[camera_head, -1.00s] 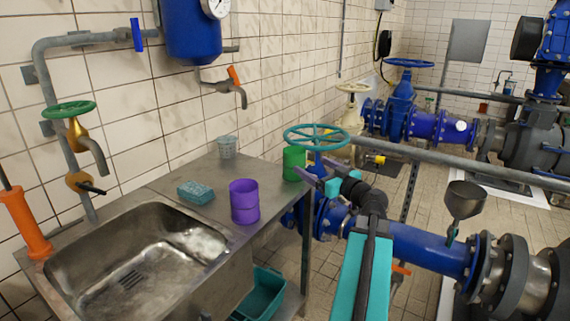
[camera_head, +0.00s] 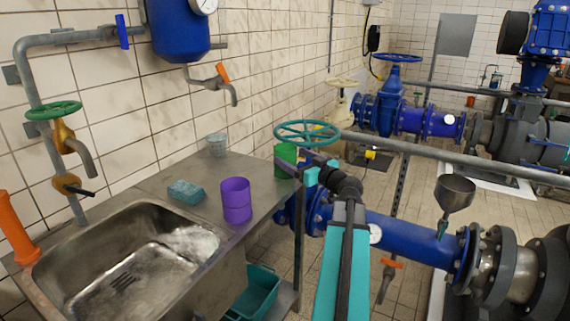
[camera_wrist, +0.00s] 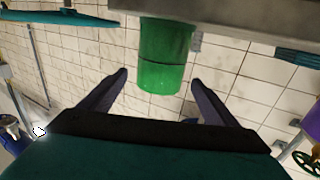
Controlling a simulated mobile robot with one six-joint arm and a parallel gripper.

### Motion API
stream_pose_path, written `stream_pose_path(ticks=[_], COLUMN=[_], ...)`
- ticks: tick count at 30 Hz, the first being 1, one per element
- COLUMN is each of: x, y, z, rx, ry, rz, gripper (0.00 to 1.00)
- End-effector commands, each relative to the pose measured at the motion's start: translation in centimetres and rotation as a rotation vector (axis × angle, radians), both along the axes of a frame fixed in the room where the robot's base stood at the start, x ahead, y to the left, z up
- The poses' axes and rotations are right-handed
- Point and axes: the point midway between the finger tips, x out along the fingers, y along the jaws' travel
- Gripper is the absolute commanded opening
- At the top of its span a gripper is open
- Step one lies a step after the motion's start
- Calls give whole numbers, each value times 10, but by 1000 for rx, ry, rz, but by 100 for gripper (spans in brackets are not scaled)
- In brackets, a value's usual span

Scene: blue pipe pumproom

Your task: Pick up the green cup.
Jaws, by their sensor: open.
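The green cup (camera_head: 286,156) stands at the far right end of the steel counter (camera_head: 262,186), partly behind the teal handwheel rim and my gripper. My gripper (camera_head: 299,162) is open at the cup's right side. In the wrist view, which looks upside down, the green cup (camera_wrist: 165,58) hangs from the counter at the top. The open fingers of my gripper (camera_wrist: 158,78) point toward it, with tips near its left and right sides. The jaws are empty. I cannot tell whether a fingertip touches the cup.
A teal handwheel (camera_head: 307,132) is just above and beside my gripper. A blue pipe (camera_head: 410,239) runs below right.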

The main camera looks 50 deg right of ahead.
Motion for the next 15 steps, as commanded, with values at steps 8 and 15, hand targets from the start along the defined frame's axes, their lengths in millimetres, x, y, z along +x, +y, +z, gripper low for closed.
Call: stream_pose_path(ticks=[8,15], x=[34,39], y=[-5,-5], z=[0,0], rx=[0,0], ry=[0,0], rz=[2,1], gripper=[82,82])
